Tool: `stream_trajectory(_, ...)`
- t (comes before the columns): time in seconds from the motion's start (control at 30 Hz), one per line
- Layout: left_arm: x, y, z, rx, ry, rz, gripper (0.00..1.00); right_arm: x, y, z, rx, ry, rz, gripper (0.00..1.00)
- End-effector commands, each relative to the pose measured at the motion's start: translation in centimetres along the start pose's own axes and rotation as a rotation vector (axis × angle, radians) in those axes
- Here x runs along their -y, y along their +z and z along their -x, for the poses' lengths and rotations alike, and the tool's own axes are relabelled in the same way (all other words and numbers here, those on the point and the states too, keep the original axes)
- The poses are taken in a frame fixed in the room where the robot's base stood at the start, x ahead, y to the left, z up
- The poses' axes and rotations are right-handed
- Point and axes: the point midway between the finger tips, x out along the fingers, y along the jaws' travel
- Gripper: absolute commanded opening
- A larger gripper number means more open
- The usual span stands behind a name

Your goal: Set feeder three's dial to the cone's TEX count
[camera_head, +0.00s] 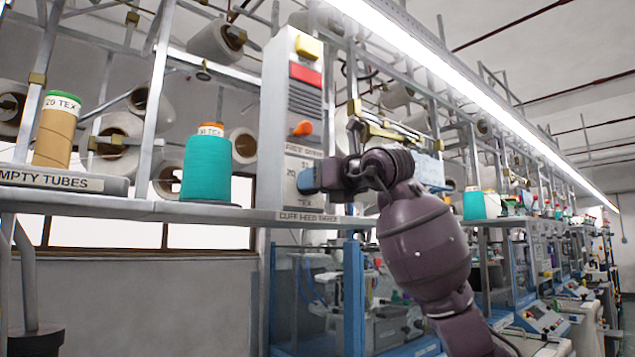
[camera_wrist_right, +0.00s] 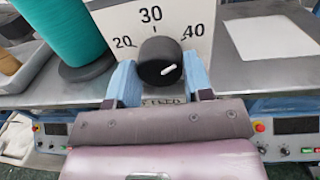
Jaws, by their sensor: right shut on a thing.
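Feeder three's dial (camera_wrist_right: 160,58) is a black round knob with a white pointer, under a white scale marked 20, 30 and 40. The pointer aims right, towards the 40 side. My right gripper (camera_wrist_right: 160,85) is shut on the knob, with a blue finger on each side. In the head view the right gripper (camera_head: 309,180) hides the knob and part of the scale. The teal cone (camera_head: 208,168) stands upright on the shelf left of the feeder; its small TEX label looks like 30, but is not sharp. My left gripper is not in view.
The grey feeder column (camera_head: 300,100) has yellow and red buttons and an orange lever. A tan tube (camera_head: 54,140) labelled 20 TEX stands by the EMPTY TUBES sign (camera_head: 45,180). The shelf (camera_head: 160,211) has bare room around the teal cone. Machines line the right.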

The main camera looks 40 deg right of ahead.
Motion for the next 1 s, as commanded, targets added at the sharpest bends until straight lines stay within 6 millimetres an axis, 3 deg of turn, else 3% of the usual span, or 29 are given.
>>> stream_trajectory(1.0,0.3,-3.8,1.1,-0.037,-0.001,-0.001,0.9,-0.1,0.2,0.1,-0.048,-0.003,0.819,0.23)
